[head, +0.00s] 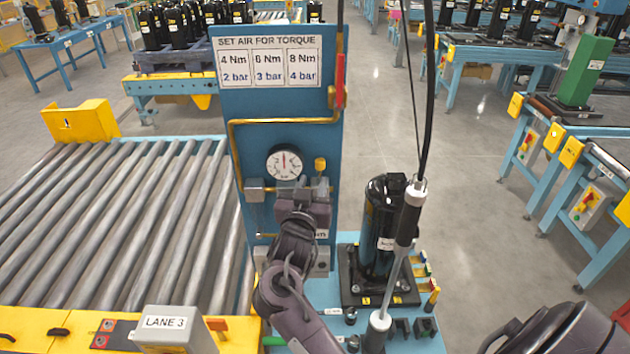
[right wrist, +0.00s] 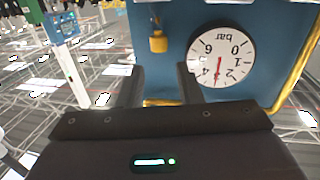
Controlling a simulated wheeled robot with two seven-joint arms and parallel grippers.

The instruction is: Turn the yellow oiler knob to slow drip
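The yellow oiler knob (head: 320,164) sits on the blue panel, just right of the round pressure gauge (head: 284,162). In the right wrist view the picture is upside down; the knob (right wrist: 158,42) shows whole, left of the gauge (right wrist: 222,57). My right gripper (head: 303,188) is in front of the panel, just below the gauge and knob. Its two fingers are apart in the wrist view, with nothing seen between them. The knob lies beyond the fingertips, apparently not touched. My left gripper is not in view.
A brass pipe (head: 234,150) runs along the panel, with a red lever (head: 340,80) at its upper right. A black compressor (head: 381,228) and a hanging driver (head: 408,222) stand to the right. A roller conveyor (head: 120,215) fills the left.

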